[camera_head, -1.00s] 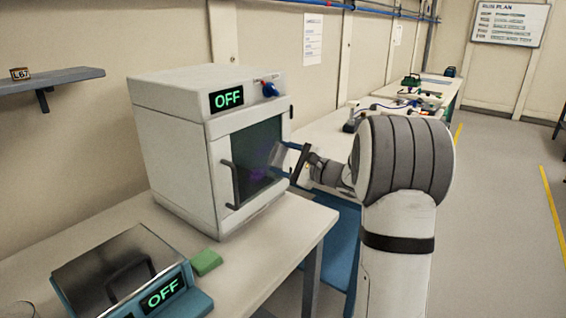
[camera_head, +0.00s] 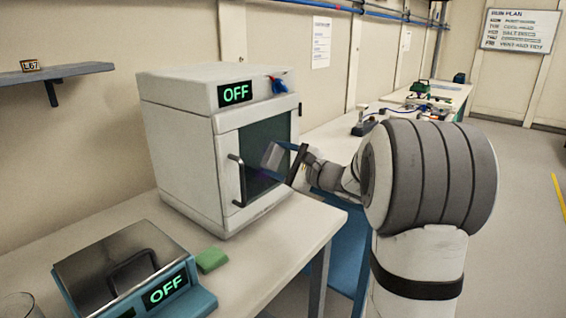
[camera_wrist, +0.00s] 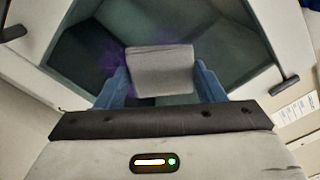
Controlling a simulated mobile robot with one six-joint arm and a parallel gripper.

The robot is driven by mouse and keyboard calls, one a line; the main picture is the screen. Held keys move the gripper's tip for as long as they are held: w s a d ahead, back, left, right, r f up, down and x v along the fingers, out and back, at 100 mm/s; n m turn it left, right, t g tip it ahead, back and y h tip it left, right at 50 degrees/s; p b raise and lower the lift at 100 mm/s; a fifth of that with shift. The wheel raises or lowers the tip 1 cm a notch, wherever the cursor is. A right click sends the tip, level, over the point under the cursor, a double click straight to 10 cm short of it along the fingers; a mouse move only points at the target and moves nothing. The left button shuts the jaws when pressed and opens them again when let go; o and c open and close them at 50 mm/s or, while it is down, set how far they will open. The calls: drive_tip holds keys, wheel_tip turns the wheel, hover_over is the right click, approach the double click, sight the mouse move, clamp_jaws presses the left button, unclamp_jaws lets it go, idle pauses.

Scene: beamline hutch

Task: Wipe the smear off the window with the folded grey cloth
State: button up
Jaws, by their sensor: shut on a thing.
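The folded grey cloth (camera_wrist: 160,72) is held between the blue fingers of my gripper (camera_wrist: 162,88) in the wrist view. In the head view the cloth (camera_head: 271,156) is a small pale patch in front of the dark window (camera_head: 268,132) of the white cabinet (camera_head: 180,140). My gripper (camera_head: 284,162) is shut on it. A faint purple smear (camera_wrist: 112,68) shows on the window just left of the cloth, partly hidden by the cloth and left finger. I cannot tell whether the cloth touches the glass.
The cabinet's dark door handle (camera_head: 238,180) stands out left of the window. A blue device with a metal lid (camera_head: 125,265) and a green block (camera_head: 211,260) share the bench (camera_head: 270,245). A shelf (camera_head: 85,69) is at the left wall. Floor at right is clear.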

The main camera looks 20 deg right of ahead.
sight(264, 152)
drive_tip(key=shift+s+a+b, duration=0.6)
drive_tip(key=shift+a, duration=0.3)
drive_tip(key=shift+s+a+b, duration=0.6)
drive_tip(key=shift+s+a, duration=0.05)
drive_tip(key=shift+a, duration=0.2)
drive_tip(key=shift+s+a+b, duration=0.6)
drive_tip(key=shift+a, duration=0.3)
drive_tip(key=shift+r+p, duration=0.7)
drive_tip(key=shift+r, duration=0.6)
drive_tip(key=shift+w+d+f, duration=0.1)
drive_tip(key=shift+w+d, duration=0.45)
drive_tip(key=shift+d, duration=0.35)
drive_tip(key=shift+w+d+f, duration=0.1)
drive_tip(key=shift+w+d, duration=0.45)
drive_tip(key=shift+d, duration=0.3)
drive_tip(key=shift+w+d+r, duration=0.1)
drive_tip(key=shift+w+d, duration=1.2)
drive_tip(key=shift+d, duration=0.3)
drive_tip(key=w+d, duration=0.2)
drive_tip(key=d, duration=0.1)
drive_tip(key=shift+w, duration=0.1)
drive_tip(key=b+v, duration=0.1)
drive_tip(key=v, duration=0.5)
drive_tip(key=shift+b, duration=0.3)
drive_tip(key=shift+d, duration=0.1)
